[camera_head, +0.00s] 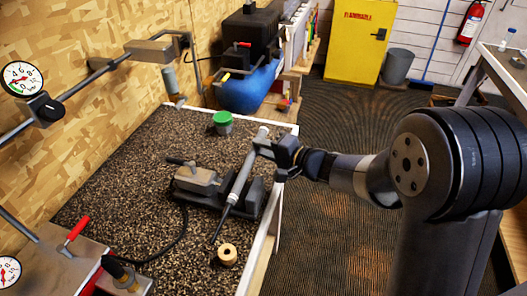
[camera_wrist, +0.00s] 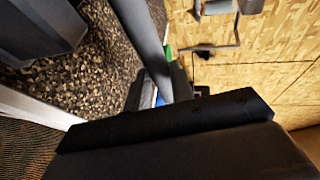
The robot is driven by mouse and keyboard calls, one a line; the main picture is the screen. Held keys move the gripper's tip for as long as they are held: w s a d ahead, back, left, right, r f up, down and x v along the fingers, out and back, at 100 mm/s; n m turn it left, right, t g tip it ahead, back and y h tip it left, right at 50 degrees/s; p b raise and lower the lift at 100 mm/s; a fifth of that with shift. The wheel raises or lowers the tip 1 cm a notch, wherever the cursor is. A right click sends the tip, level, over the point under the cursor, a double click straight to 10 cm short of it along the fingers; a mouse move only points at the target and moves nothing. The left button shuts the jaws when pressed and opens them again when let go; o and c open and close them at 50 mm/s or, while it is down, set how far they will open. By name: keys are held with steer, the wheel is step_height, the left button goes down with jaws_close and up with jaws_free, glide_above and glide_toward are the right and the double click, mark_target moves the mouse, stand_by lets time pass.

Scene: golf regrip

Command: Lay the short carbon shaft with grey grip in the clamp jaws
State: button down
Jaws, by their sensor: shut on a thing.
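The short shaft has a light grey grip (camera_head: 241,179) and a thin dark lower end (camera_head: 221,224). It slants across the head view, grip end up and away, dark end down toward the front of the bench. My gripper (camera_head: 268,149) is shut on the grip near its far end. The clamp (camera_head: 254,198) is a dark block on the bench. The shaft crosses in front of or over it; whether it touches the jaws I cannot tell. In the wrist view the grey grip (camera_wrist: 140,30) runs past my dark fingers, with a dark block, likely the clamp (camera_wrist: 38,28), at upper left.
A grey metal box (camera_head: 196,178) with a cable adjoins the clamp. A green-lidded jar (camera_head: 222,122) stands behind, and a tan tape roll (camera_head: 228,254) lies near the dark end. The bench's white edge (camera_head: 258,250) is close on the right. Bare speckled top lies left.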

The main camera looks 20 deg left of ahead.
steer(key=shift+f+b, duration=2.15)
steer(key=shift+b, duration=1.7)
steer(key=shift+f+b, duration=0.35)
steer(key=shift+b, duration=0.3)
steer(key=c, duration=1.1)
jaws_free()
steer(key=shift+c, duration=0.2)
steer(key=shift+d, duration=0.1)
steer(key=v, duration=1)
steer(key=shift+d+b, duration=0.35)
steer(key=shift+s+r, duration=0.1)
